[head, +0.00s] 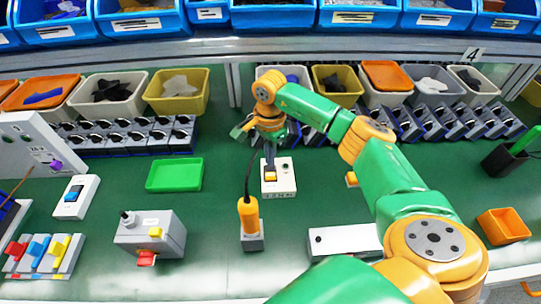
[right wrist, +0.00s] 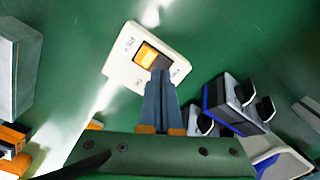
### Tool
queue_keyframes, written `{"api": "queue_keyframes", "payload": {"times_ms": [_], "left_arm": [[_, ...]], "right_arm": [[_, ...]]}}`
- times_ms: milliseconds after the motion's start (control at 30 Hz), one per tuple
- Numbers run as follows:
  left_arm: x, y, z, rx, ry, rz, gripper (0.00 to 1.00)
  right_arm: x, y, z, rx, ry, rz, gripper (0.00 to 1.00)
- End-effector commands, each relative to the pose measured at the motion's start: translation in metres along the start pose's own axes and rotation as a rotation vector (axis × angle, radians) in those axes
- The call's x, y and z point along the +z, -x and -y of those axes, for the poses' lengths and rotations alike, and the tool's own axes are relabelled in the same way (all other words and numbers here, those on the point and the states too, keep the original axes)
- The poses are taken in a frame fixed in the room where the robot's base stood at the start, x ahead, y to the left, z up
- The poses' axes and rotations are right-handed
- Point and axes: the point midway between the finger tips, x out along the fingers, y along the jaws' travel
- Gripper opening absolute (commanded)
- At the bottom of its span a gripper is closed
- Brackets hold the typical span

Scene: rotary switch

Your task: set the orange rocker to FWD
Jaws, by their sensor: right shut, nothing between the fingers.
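The white switch box (head: 286,178) with the orange rocker (head: 270,177) stands on the green table near the middle of the head view. In the right wrist view the box (right wrist: 118,67) is tilted, and the rocker (right wrist: 147,56) shows an orange left part and a darker right part. Small print lies at both ends of the rocker, too small to read surely. My right gripper (right wrist: 161,72) is shut and empty, pointing down, its fingertips over the right end of the rocker. Contact cannot be told. It also shows in the head view (head: 270,165). My left gripper is not in view.
An orange handle (head: 249,215) with a black cable stands in front of the box. A green tray (head: 174,174) and a grey box (head: 165,238) lie to the left, a white box (head: 345,240) to the front right. Rows of dark parts and bins line the back.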

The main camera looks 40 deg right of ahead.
Motion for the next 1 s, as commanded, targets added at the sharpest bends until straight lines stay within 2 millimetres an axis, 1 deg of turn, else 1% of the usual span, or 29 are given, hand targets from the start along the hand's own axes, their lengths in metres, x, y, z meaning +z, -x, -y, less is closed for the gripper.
{"api": "queue_keyframes", "payload": {"times_ms": [1000], "left_arm": [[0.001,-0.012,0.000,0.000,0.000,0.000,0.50]], "right_arm": [[0.000,-0.015,0.000,0.001,0.000,0.000,0.00]]}}
